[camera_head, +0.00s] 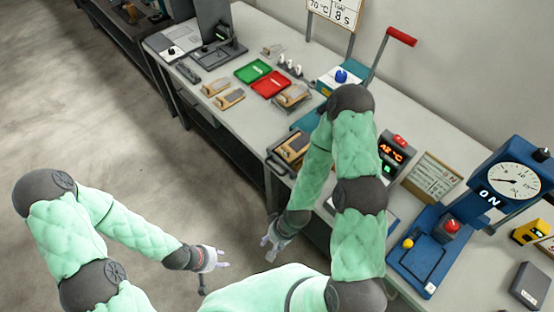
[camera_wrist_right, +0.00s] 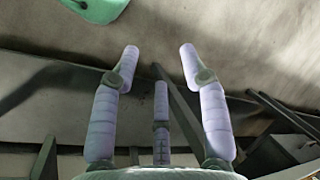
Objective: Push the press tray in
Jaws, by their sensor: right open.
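The press tray (camera_head: 292,146) is an orange-brown piece with a dark handle (camera_head: 277,166) at the table's front edge, in the middle of the head view. It sticks out from the teal press (camera_head: 307,121), which my right arm partly hides. My right gripper (camera_head: 269,248) is below the table edge, in front of the tray and apart from it. In the right wrist view (camera_wrist_right: 160,65) its fingers are spread and empty over the floor. My left gripper (camera_head: 223,265) hangs over the floor further left, away from the table. Its fingers are too small to read.
A lever with a red handle (camera_head: 401,37) rises behind the press. Green (camera_head: 252,71) and red (camera_head: 270,84) trays and several wooden-looking blocks lie left of it. A display (camera_head: 392,151) and a blue force gauge stand (camera_head: 425,251) are to the right. The floor at left is free.

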